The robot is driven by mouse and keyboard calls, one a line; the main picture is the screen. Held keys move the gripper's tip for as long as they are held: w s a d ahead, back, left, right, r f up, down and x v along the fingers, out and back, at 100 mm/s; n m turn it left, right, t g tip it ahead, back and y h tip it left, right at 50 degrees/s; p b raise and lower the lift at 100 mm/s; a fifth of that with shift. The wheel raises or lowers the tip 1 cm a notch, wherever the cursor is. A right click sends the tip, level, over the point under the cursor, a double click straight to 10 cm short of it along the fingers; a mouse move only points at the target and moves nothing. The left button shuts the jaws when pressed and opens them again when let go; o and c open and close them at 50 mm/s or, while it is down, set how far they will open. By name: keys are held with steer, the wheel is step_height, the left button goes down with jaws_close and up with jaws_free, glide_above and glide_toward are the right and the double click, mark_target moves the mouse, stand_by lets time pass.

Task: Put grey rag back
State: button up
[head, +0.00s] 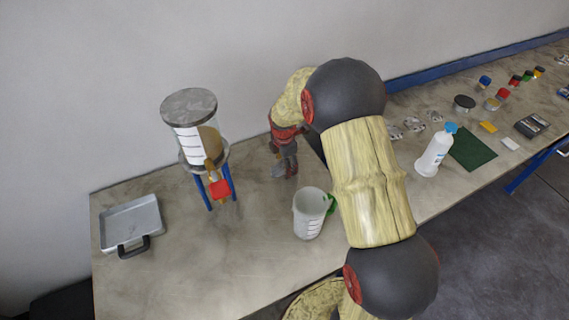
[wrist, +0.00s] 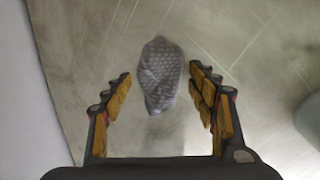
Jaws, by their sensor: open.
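The grey rag (wrist: 158,75) lies crumpled on the table in the wrist view, with a pale dotted pattern. My gripper (wrist: 161,85) is open, with one finger on each side of the rag and a gap between each finger and the cloth. In the head view my gripper (head: 284,172) points down at the table behind the beaker, and the rag is at most a small grey patch under it. I cannot tell whether the fingers touch the table.
A white beaker with a green handle (head: 308,214) stands just in front of my gripper. A vessel on blue legs (head: 188,115) with a red valve stands to the left. A metal tray (head: 131,222) is at far left. A bottle (head: 433,153) and green mat (head: 472,148) are at right.

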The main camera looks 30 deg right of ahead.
steer(key=s+a+r+m+p, duration=0.1)
steer(key=s+a+r, duration=0.1)
steer(key=r, duration=0.7)
steer(key=s+a+r+m+p, duration=0.1)
steer(key=s+r+m, duration=0.15)
steer(key=r, duration=0.75)
steer(key=s+a+r+m+t, duration=0.1)
steer(key=s+a+r+m, duration=0.2)
steer(key=s, duration=0.5)
steer(key=s+a+r+m+t, duration=0.1)
steer(key=s+a+r+m, duration=0.2)
steer(key=s+r+m, duration=0.2)
steer(key=s+a+r+m+t+y, duration=0.1)
steer(key=s+r+m, duration=0.4)
steer(key=s, duration=0.8)
steer(key=shift+s+a+m+t, duration=0.15)
steer(key=shift+a+m+t, duration=0.35)
steer(key=shift+a+m, duration=0.6)
steer(key=shift+r, duration=0.1)
steer(key=shift+f+b, duration=0.45)
steer(key=shift+f, duration=0.15)
